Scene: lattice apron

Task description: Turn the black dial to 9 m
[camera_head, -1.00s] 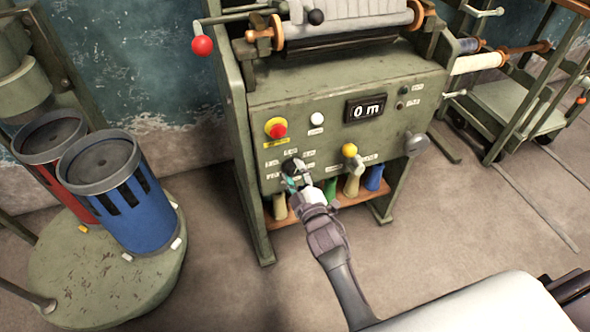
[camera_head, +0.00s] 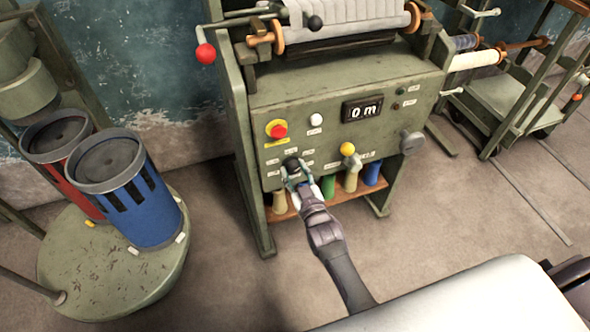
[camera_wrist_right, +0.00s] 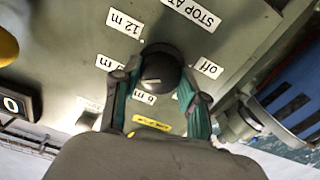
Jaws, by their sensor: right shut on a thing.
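The black dial (camera_head: 291,162) is on the lower left of the green machine's front panel. My right gripper (camera_head: 292,172) is at it, with its fingers on either side. In the right wrist view, the round dial (camera_wrist_right: 160,66) sits between the fingertips of my right gripper (camera_wrist_right: 162,82), which is shut on it. A short pale mark shows on the dial's face. White labels around it include "12 m" (camera_wrist_right: 125,23), "off" (camera_wrist_right: 207,68) and "6 m" (camera_wrist_right: 145,97). Another label at the left is partly hidden by a finger. My left gripper is not in view.
The display (camera_head: 363,109) reads "0 m". A red button (camera_head: 279,131), a white button (camera_head: 316,120) and a yellow knob (camera_head: 347,149) are near the dial. Spools stand on a shelf below. Blue (camera_head: 140,205) and red bins stand at the left on a round platform.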

